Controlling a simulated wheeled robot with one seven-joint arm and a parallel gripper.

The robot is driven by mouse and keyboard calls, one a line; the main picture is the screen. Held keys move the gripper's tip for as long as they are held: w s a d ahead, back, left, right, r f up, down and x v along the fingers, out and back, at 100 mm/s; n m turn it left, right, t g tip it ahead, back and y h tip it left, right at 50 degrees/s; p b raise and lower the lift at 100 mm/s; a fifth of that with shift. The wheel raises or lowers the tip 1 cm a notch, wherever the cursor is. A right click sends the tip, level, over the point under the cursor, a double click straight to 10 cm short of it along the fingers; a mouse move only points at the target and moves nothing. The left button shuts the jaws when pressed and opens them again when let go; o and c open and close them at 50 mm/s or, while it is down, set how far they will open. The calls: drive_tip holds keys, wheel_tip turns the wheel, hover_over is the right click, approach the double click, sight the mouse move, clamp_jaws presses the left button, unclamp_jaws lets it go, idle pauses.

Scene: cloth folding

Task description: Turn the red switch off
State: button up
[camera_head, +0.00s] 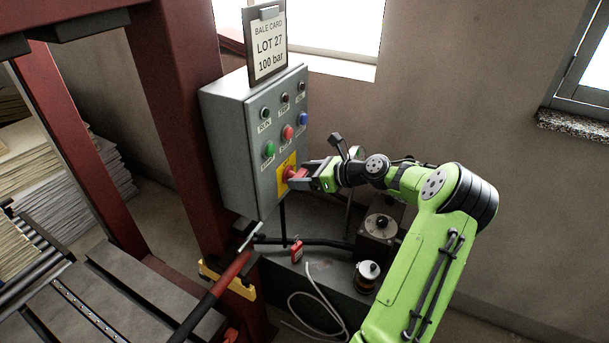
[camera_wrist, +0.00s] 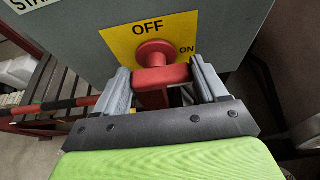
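The red switch (camera_head: 292,173) sits on a yellow plate (camera_wrist: 118,42) at the lower front of a grey control box (camera_head: 232,150). In the wrist view, its round hub and red handle (camera_wrist: 161,76) show below the word OFF, with ON to the right. My gripper (camera_head: 311,175) is at the switch, its fingers on either side of the handle. It also shows in the wrist view (camera_wrist: 162,84). The handle fills the gap near the fingertips, but whether both fingers press on it cannot be told.
Green, red and blue buttons (camera_head: 288,132) and small lamps sit above the switch. A bale card (camera_head: 267,45) stands on the box top. A red-handled bar (camera_head: 215,292) and a red padlock (camera_head: 296,251) are below. A red steel post (camera_head: 185,100) stands at the left.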

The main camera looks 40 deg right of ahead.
drive_tip(key=c, duration=0.3)
drive_tip(key=n+h, duration=0.1)
drive_tip(key=n, duration=0.1)
drive_tip(key=shift+a+n+t+h+b, duration=0.3)
drive_tip(key=shift+t+h+b, duration=0.05)
drive_tip(key=shift+t+h, duration=0.05)
drive_tip(key=n+t+h+b, duration=0.1)
drive_tip(key=n+b, duration=0.2)
drive_tip(key=b, duration=0.2)
drive_tip(key=f+n+t+h+b, duration=0.1)
drive_tip(key=n+t+b, duration=0.1)
drive_tip(key=n+b, duration=0.2)
drive_tip(key=a+n+t+h+b, duration=0.1)
drive_tip(key=n+b, duration=0.2)
drive_tip(key=b, duration=0.4)
drive_tip(key=shift+s+a+f+n+t+h, duration=0.1)
drive_tip(key=shift+s+f+n+t+h, duration=0.05)
drive_tip(key=shift+s+n+t+h, duration=0.2)
drive_tip(key=shift+b, duration=0.35)
